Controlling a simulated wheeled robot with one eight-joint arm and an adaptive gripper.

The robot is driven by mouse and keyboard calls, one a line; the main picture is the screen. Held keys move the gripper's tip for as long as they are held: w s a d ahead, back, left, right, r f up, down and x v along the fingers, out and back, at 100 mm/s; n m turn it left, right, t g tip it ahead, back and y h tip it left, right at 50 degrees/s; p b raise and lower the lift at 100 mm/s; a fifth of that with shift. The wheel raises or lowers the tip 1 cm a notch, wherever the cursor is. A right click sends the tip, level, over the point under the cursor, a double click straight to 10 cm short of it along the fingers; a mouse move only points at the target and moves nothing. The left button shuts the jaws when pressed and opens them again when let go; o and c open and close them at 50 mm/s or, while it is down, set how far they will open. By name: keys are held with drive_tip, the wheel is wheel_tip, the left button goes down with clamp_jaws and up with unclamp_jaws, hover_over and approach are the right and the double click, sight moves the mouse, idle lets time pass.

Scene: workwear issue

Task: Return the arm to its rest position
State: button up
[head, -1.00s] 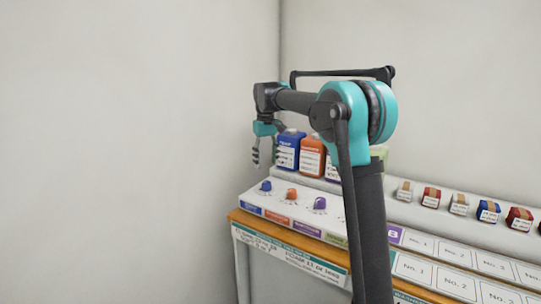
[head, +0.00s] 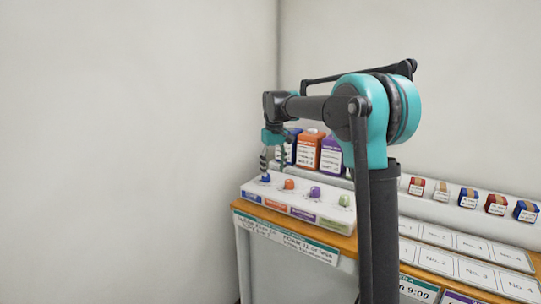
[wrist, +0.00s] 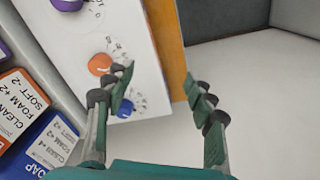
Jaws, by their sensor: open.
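My gripper (head: 273,162) hangs from my raised arm, fingers pointing down, near the left end of the white dispenser panel (head: 260,192) in the head view. In the wrist view my gripper (wrist: 165,95) has its two fingers spread wide with nothing between them. Beneath it are the panel's edge, the wooden table edge (wrist: 166,40) and pale floor. The left finger overlaps a blue knob (wrist: 125,108) in the picture. Whether it touches the knob cannot be told.
A blue bottle (head: 292,148), an orange bottle (head: 309,147) and a purple-labelled bottle (head: 331,157) stand behind the panel. Several small boxes (head: 468,197) line the right shelf. Numbered white spaces (head: 460,268) lie in front. The left wall side is open.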

drive_tip(key=s+d+f+m+t, duration=0.1)
drive_tip(key=s+d+f+m, duration=0.1)
drive_tip(key=s+d+f, duration=0.4)
drive_tip(key=s+d+f+m+t, duration=0.1)
drive_tip(key=s+d+f, duration=0.5)
drive_tip(key=s, duration=1)
drive_tip(key=s+d+f+m+t, duration=0.1)
drive_tip(key=s+d+f+m, duration=0.1)
drive_tip(key=s+d+f, duration=0.4)
drive_tip(key=s+f, duration=0.5)
drive_tip(key=shift+f+m+t, duration=0.15)
drive_tip(key=shift+m+t, duration=0.25)
